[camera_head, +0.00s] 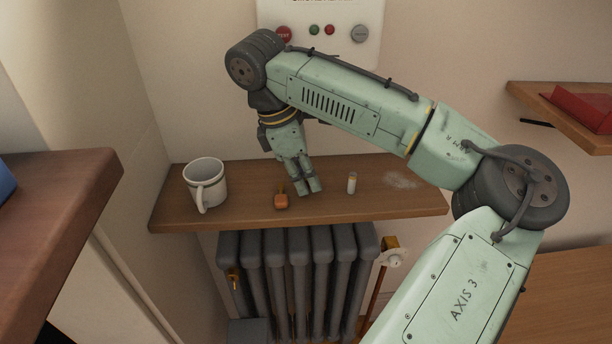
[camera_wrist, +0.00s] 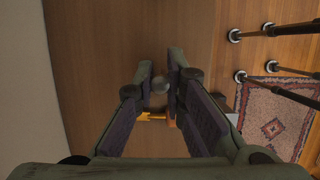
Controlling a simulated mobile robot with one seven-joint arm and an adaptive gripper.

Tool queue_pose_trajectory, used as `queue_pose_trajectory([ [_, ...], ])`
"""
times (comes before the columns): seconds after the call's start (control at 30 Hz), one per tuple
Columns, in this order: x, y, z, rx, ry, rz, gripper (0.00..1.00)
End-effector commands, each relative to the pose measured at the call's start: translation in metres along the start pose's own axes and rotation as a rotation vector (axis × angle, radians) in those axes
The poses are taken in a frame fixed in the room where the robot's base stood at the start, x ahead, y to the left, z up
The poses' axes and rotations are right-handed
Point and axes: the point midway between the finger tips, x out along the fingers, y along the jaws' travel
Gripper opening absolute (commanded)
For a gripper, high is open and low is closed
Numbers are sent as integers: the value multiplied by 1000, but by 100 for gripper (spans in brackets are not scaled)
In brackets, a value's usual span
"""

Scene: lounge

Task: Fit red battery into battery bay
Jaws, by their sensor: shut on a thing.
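My gripper (camera_head: 312,190) points down at the wooden shelf above the radiator. A small pale cylinder (camera_head: 352,184) stands right of my gripper. I cannot make out a battery bay.
A white mug (camera_head: 204,184) stands at the left of the wooden shelf (camera_head: 240,215). A wall panel (camera_head: 344,32) with buttons is behind my arm. A red object (camera_head: 580,108) lies on the right shelf.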

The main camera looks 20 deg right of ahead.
Motion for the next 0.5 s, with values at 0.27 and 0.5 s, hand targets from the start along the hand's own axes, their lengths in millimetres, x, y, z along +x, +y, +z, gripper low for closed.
queue_pose_trajectory([
  [0.27,-11,0,3,0,0,0,0],
  [0.5,-18,0,6,0,0,0,0],
])
